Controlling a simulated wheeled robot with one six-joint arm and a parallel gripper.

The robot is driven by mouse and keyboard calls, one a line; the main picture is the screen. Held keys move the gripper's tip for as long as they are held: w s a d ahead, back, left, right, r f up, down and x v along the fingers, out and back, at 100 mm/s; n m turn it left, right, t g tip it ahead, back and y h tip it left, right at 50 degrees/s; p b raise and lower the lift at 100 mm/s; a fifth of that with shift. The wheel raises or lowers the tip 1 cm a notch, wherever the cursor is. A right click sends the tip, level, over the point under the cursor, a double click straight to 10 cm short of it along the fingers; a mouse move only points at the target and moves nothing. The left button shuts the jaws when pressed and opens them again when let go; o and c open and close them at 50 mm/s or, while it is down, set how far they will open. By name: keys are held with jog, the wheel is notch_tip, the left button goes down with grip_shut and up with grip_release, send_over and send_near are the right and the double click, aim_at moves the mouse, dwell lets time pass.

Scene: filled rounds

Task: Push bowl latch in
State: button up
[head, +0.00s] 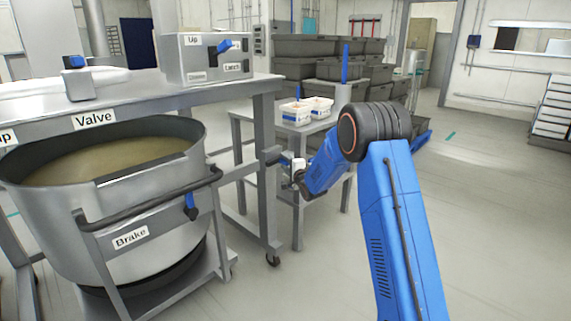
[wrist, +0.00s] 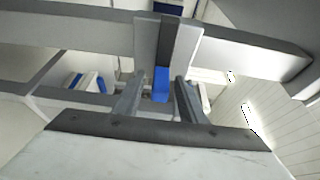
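The kettle-like bowl (head: 165,235) stands in its wheeled frame at the left of the head view. A grey control box (head: 205,60) above it has a blue handle (head: 228,45) beside a small label that seems to read "Latch". My gripper (head: 287,165) is to the right of the bowl, by the grey bench leg (head: 266,170). In the wrist view its two fingers (wrist: 158,98) are apart, with a small blue piece (wrist: 161,84) showing between them and gaps on both sides. I cannot tell whether this blue piece is the latch or how far off it is.
A blue-tipped brake lever (head: 190,207) hangs on the bowl's frame. A small side table (head: 240,116) with white tubs (head: 296,113) stands behind my gripper. Dark crates (head: 305,47) are stacked at the back. The floor (head: 490,220) on the right is clear.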

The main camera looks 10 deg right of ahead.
aim_at(274, 163)
grip_shut()
jog(key=shift+s+a+f, duration=0.1)
jog(key=shift+s+a, duration=0.7)
jog(key=shift+a, duration=0.3)
jog(key=shift+s+a, duration=0.8)
jog(key=shift+a, duration=0.25)
grip_release()
jog(key=shift+a, duration=0.1)
jog(key=shift+s, duration=0.1)
jog(key=v, duration=1.7)
jog(key=shift+s, duration=0.15)
